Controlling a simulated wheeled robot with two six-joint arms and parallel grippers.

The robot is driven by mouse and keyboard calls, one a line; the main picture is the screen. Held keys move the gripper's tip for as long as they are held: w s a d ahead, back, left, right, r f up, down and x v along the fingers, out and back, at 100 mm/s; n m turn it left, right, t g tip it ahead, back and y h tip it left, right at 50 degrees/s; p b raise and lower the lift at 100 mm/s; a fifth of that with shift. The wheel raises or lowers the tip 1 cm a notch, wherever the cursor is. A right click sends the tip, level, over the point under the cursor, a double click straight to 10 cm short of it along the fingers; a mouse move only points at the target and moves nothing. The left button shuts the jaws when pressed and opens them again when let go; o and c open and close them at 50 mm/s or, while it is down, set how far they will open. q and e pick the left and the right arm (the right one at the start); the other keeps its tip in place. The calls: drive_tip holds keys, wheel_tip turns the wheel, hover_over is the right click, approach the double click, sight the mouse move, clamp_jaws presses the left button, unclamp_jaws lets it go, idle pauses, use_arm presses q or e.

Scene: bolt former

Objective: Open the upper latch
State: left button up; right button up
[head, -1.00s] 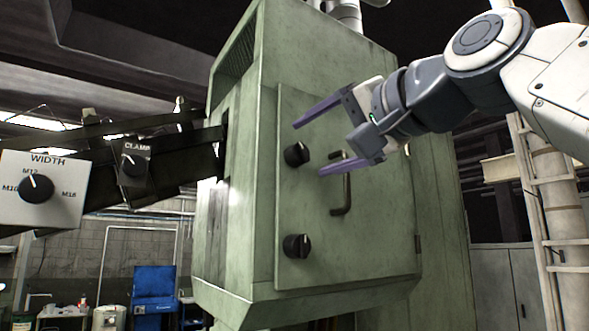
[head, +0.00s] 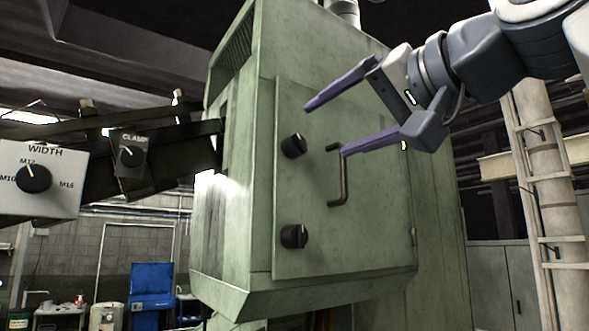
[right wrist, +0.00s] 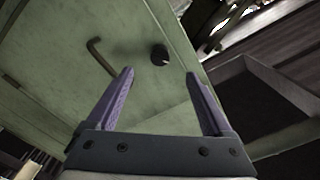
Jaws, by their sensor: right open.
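The upper latch (head: 293,146) is a round black knob with a white mark, on the green cabinet door (head: 320,245). The lower latch (head: 294,237), a similar black knob, sits below it. A bent dark handle (head: 343,180) is right of the knobs. My right gripper (head: 325,129) is open and empty, in front of the door to the upper right of the upper latch. In the right wrist view a black knob (right wrist: 159,55) shows beyond and between the open purple fingers (right wrist: 158,88), apart from them. My left gripper is not in view.
A WIDTH dial panel (head: 50,205) and a CLAMP dial box (head: 130,158) stand left of the green cabinet. A blue cabinet (head: 152,290) is on the floor behind. A pipe with a ladder frame (head: 545,180) is at the right.

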sight(302, 143)
drive_tip(key=p+x, duration=0.2)
drive_tip(key=x, duration=0.6)
drive_tip(key=shift+w+a+r, duration=0.1)
drive_tip(key=shift+w+a, duration=0.05)
drive_tip(key=shift+a, duration=0.1)
drive_tip(key=shift+d+n, duration=0.1)
drive_tip(key=shift+n, duration=0.7)
drive_tip(key=n, duration=0.2)
drive_tip(key=shift+d+n, duration=0.15)
drive_tip(key=shift+n, duration=0.15)
drive_tip(key=shift+n+b, duration=0.4)
drive_tip(key=shift+n, duration=1.3)
